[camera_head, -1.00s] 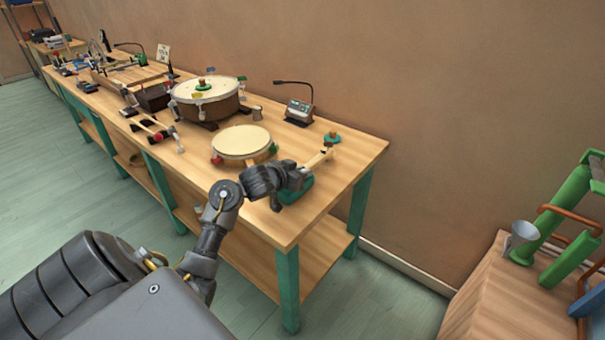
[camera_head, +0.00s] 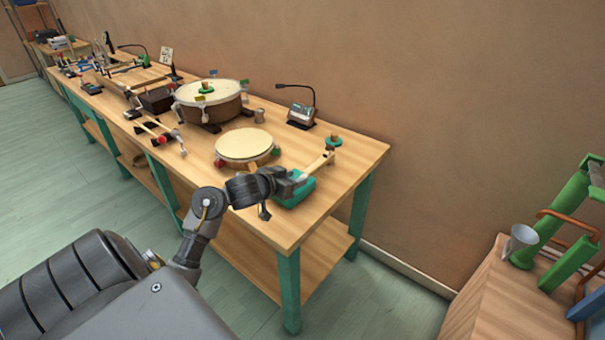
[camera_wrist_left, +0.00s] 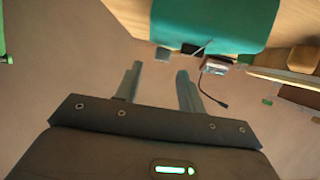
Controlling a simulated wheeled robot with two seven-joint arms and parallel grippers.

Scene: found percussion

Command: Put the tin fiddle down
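The tin fiddle, with a teal body (camera_head: 296,192) and a pale wooden neck (camera_head: 318,167), lies at the near right end of the workbench. Its neck slants up to the right. My left gripper (camera_head: 290,182) is at the body's left side and hides part of it. In the left wrist view, the gripper's two fingers (camera_wrist_left: 158,85) are apart with nothing between them. The teal body (camera_wrist_left: 215,22) shows past the fingertips, at the top of that view. Whether a finger touches it is unclear. My right gripper is not in view.
The workbench (camera_head: 335,195) has free room at its near right corner. A small drum (camera_head: 245,146) sits left of the fiddle, with a larger drum (camera_head: 212,95) behind. A device with a gooseneck (camera_head: 301,114) stands near the wall. Mallets (camera_head: 163,133) lie further left.

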